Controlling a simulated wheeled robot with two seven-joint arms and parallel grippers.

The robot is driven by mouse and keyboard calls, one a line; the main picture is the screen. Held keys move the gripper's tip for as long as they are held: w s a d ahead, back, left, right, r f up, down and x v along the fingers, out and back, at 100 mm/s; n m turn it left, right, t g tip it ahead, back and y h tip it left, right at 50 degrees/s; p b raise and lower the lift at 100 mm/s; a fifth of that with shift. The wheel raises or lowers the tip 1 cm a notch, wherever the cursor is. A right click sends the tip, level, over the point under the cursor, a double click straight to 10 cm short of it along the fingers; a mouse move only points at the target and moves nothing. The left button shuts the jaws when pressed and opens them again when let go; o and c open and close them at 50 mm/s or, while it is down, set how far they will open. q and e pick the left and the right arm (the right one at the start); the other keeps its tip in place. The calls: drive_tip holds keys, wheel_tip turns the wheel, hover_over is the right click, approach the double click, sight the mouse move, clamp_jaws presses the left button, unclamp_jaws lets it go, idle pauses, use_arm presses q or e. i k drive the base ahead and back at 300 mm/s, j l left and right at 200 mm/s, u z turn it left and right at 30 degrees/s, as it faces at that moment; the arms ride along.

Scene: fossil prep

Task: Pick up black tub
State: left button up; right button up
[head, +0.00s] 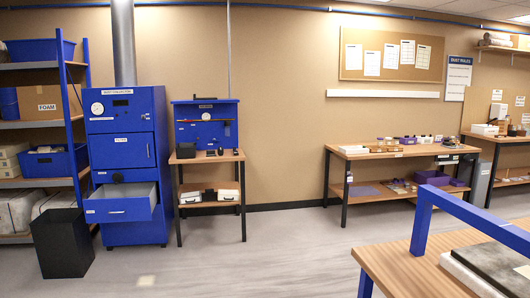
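A black, open-topped, bin-like container (62,243) stands upright on the floor at the lower left, in front of the shelving and beside the blue cabinet. It is the largest black vessel in view; I cannot tell for certain that it is the black tub. Small dark items (237,152) sit on the small wooden table (206,157), too small to make out. Neither of my grippers is in view.
The blue cabinet (122,190) has its lower drawer (118,211) pulled out. Shelving (38,124) stands at the far left. A long workbench (400,151) stands along the back wall. A wooden table (400,268) with a blue frame fills the lower right.

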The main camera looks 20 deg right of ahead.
sight(184, 150)
drive_tip(key=z, duration=0.15)
drive_tip(key=i, duration=4.95)
drive_tip(key=i+z, duration=0.15)
drive_tip(key=i, duration=0.3)
drive_tip(key=i+z, duration=0.15)
drive_tip(key=i, duration=0.3)
drive_tip(key=i+j+z, duration=0.2)
drive_tip(key=i, duration=0.25)
drive_tip(key=i+j+z, duration=0.15)
drive_tip(key=i, duration=0.25)
drive_tip(key=i+j+z, duration=0.15)
drive_tip(key=i, duration=0.3)
drive_tip(key=k+j+u, duration=0.1)
drive_tip(key=i+j+z, duration=0.1)
drive_tip(key=i, duration=0.3)
